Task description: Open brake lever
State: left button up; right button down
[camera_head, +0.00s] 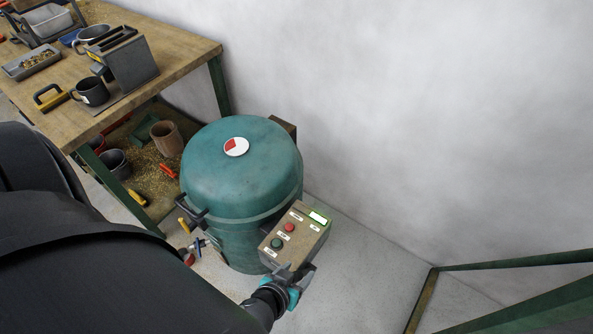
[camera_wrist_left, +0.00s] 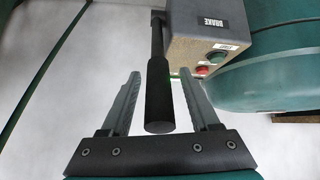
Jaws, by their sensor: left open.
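The brake lever (camera_wrist_left: 159,95) is a black rod with a thick cylindrical grip beside the control box in the left wrist view. The box carries a BRAKE label (camera_wrist_left: 216,24) and shows in the head view (camera_head: 296,234) on the front of the green drum machine (camera_head: 240,180). My left gripper (camera_wrist_left: 160,88) is open, with one finger on each side of the lever's grip and visible gaps to it. In the head view my left gripper (camera_head: 290,272) is just below the box, where the lever cannot be made out clearly. My right gripper is not in view.
A wooden workbench (camera_head: 190,45) with mugs and trays stands at the upper left. A lower shelf (camera_head: 150,180) holds pots and chips. A green metal frame (camera_head: 520,300) is at the lower right. The floor (camera_head: 360,260) right of the machine is clear.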

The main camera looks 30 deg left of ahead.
pick_arm(q)
jog(key=p+v, duration=0.2)
jog(key=v, duration=1.3)
jog(key=shift+s, duration=0.1)
dwell(0.5)
